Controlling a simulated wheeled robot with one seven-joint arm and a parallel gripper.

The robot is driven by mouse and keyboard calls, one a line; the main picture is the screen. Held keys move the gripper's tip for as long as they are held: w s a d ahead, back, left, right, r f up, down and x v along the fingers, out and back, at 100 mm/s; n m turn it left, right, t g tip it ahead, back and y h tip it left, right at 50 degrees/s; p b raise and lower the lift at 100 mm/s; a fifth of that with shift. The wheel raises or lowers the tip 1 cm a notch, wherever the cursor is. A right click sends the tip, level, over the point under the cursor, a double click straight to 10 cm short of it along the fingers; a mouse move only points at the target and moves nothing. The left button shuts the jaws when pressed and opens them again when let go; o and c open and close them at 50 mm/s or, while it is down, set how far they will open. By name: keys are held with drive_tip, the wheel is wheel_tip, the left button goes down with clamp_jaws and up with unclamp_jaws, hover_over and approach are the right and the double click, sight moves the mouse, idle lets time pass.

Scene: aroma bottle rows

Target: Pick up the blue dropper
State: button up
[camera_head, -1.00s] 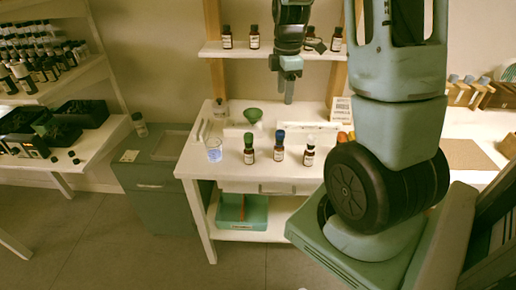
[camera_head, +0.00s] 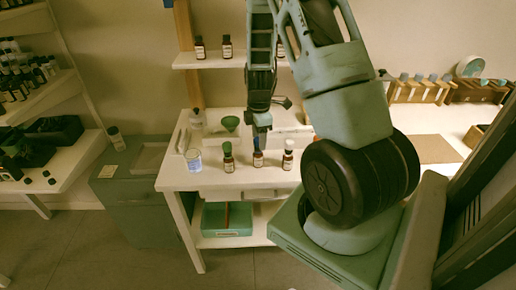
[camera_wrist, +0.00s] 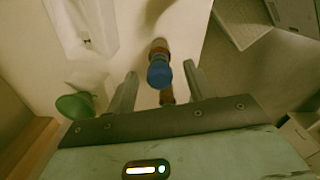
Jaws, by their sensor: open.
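The blue dropper (camera_head: 258,158) is a small brown bottle with a blue cap, upright on the white table in the middle of a short row. My gripper (camera_head: 262,136) hangs right over it, pointing down, and partly hides its top. In the wrist view the blue cap (camera_wrist: 158,73) shows between the two fingers of my open gripper (camera_wrist: 160,70), with a gap on each side. Whether the fingertips are level with the cap is hard to tell.
A green-capped bottle (camera_head: 228,157) stands close on the left and a white-topped bottle (camera_head: 288,155) on the right. A green funnel (camera_head: 230,123) stands behind, also in the wrist view (camera_wrist: 76,106). A glass beaker (camera_head: 194,160) stands at the left. A shelf (camera_head: 210,62) is above.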

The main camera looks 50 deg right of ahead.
drive_tip(key=shift+f, duration=1.5)
drive_tip(key=c, duration=0.7)
drive_tip(key=shift+r, duration=0.1)
drive_tip(key=shift+r+b, duration=0.5)
drive_tip(key=shift+r, duration=4.45)
